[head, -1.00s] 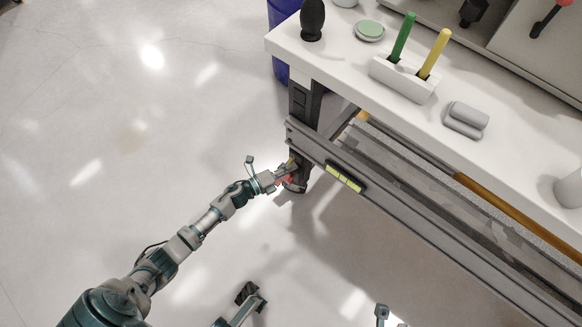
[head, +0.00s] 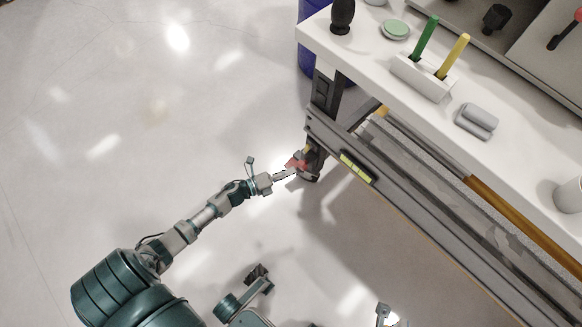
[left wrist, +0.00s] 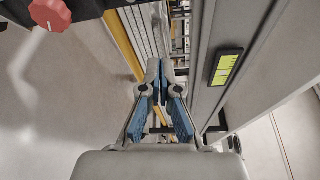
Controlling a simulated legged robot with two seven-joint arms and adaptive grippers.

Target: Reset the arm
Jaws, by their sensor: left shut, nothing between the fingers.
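My left arm comes in from the lower left in the head view and reaches toward the near leg of the workbench. My left gripper (head: 284,174) is shut and empty, beside the bench's lower frame. In the left wrist view the blue-padded fingers (left wrist: 161,95) meet at their tips with nothing between them. A red knob (head: 297,163) shows just past the gripper in the head view, and a red knob (left wrist: 50,14) shows at the upper left of the left wrist view.
The white workbench (head: 375,70) fills the right side, with a grey rail (head: 420,210) carrying a yellow-green level vial (head: 356,168). A holder with green and yellow sticks (head: 422,76) stands on top. A blue bin (head: 311,50) stands behind. The floor at left is clear.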

